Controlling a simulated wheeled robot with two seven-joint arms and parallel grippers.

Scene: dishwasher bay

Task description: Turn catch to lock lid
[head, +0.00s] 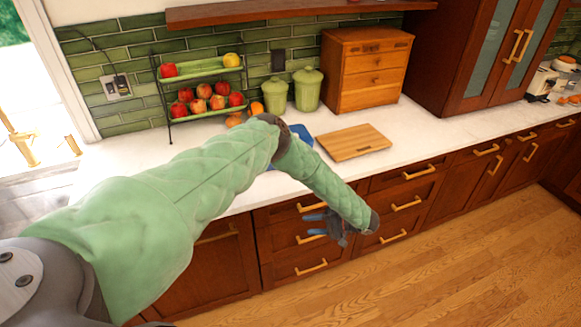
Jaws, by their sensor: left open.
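My left arm in its green sleeve reaches across the head view from the left and bends down in front of the drawers. My left gripper (310,224) is open, with its fingers pointing left, below the counter edge and in front of the drawer fronts. Nothing shows between its fingers. A blue object (302,133) lies on the counter, mostly hidden behind my arm's elbow; I cannot tell whether it has a lid. No catch can be made out. My right gripper is not in view.
A wooden cutting board (353,142) lies on the white counter, right of the blue object. Two lidded green canisters (307,89) and a small wooden drawer chest (366,70) stand behind. A fruit rack (205,95) is left. Brass drawer handles (406,203) stick out near the gripper.

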